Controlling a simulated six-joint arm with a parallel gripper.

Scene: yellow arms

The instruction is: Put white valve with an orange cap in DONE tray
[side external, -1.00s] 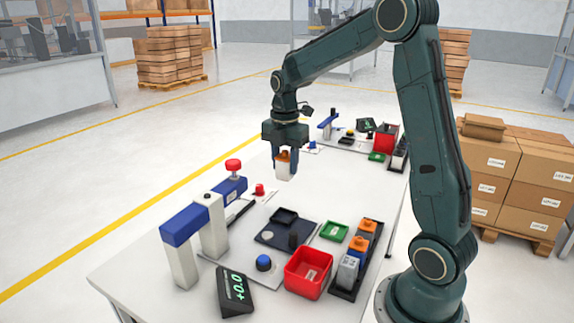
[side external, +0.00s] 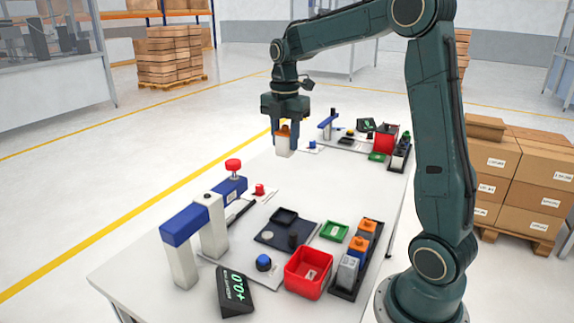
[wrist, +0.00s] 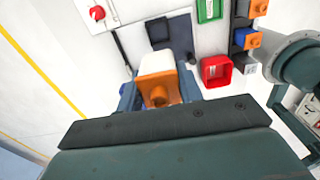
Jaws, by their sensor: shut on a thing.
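My gripper (side external: 286,149) is shut on a white valve with an orange cap (side external: 284,145) and holds it above the far part of the table. In the wrist view the valve's white body (wrist: 157,65) sits between the fingers, with the orange part nearest the camera. A small green tray (side external: 334,231) stands on the near part of the table, apart from the gripper. It also shows in the wrist view (wrist: 210,10) at the top. Its label is too small to read.
A red bin (side external: 308,274) and a black rack (side external: 345,294) with more orange-capped and grey parts stand near the green tray. A blue-topped press (side external: 184,226) is at the near left. Another station with a second green tray (side external: 377,157) is at the far end.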

